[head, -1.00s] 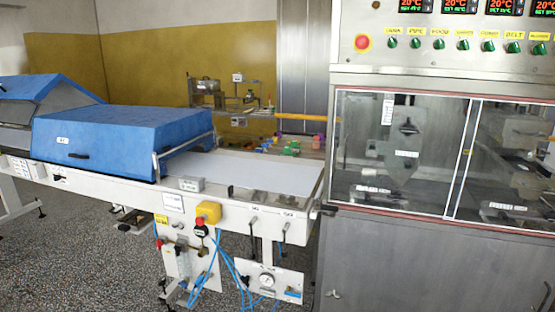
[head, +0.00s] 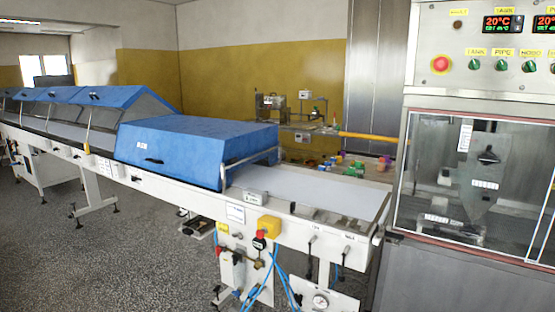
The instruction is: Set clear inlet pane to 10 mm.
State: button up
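A pale metal frame (head: 224,172) stands at the near end of the nearest blue tunnel hood (head: 190,148), where the white belt (head: 310,192) goes under it. I cannot make out for sure a clear pane in this frame, nor any gap or millimetre scale there. A small grey block with a label (head: 256,197) sits on the belt's front edge close to the frame. My gripper is not in view.
The steel enrober cabinet (head: 480,285) with clear windows (head: 430,180), knobs and a red button (head: 440,64) stands at right. A yellow box (head: 269,226), blue hoses and a gauge (head: 321,300) hang below the belt. Speckled floor (head: 110,265) is free at front left.

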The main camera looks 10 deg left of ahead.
aim_at(234, 162)
jog(key=z, duration=0.65)
jog(key=i, duration=1.1)
jog(key=u, duration=1.15)
